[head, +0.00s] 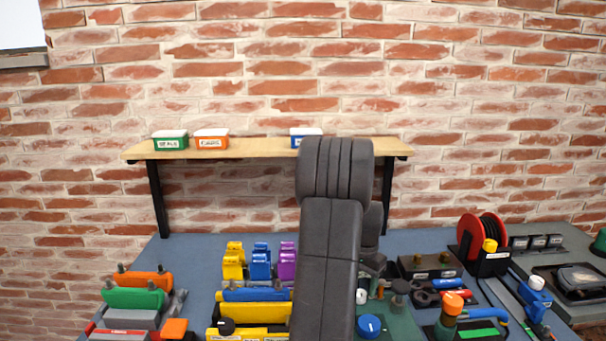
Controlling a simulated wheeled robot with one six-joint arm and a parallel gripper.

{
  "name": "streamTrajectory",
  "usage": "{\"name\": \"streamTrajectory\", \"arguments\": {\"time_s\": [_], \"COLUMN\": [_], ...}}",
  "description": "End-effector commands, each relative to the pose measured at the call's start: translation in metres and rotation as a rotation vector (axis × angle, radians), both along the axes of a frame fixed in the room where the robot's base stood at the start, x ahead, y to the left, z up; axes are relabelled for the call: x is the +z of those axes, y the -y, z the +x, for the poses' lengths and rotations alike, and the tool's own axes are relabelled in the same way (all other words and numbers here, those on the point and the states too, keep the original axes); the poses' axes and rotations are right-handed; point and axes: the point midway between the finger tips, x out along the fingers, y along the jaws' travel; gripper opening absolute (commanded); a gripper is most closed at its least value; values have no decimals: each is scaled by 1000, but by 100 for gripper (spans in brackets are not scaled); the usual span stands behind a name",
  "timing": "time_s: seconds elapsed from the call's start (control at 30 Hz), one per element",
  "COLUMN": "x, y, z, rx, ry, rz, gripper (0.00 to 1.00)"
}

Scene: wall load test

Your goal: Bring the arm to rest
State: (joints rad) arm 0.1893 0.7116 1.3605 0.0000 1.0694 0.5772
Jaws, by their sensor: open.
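My dark grey arm rises through the middle of the head view, its elbow in front of the shelf. My gripper (373,283) shows only in part, low behind the right side of the arm, above the bench. It is open. The arm hides much of it, and I see nothing held in it. I cannot tell whether it touches the small things near it.
A wooden shelf (255,148) bears green (170,142), orange (211,142) and blue (304,133) boxes. The blue-grey bench (200,255) below holds coloured blocks, a red cable reel (473,238) and several tools. A brick wall stands behind. The bench is clear at back left.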

Motion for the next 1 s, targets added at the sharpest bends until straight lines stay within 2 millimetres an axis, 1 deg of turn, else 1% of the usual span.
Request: {"name": "streamTrajectory", "arguments": {"time_s": [0.03,0.1,0.23,0.37,0.67,0.77,0.87,0.97,1.0], "x": [-8,-17,-27,-32,-31,-27,-17,-1,7], "y": [0,0,0,0,0,0,0,0,0], "z": [-1,-1,0,0,0,0,0,1,1], "rx": [0,0,0,0,4,2,0,0,0], "ry": [-4,-2,-1,0,0,1,3,4,6], "rz": [1,1,0,0,0,0,0,-1,-1], "gripper": [54,54,54,54,54,54,54,54,54]}}
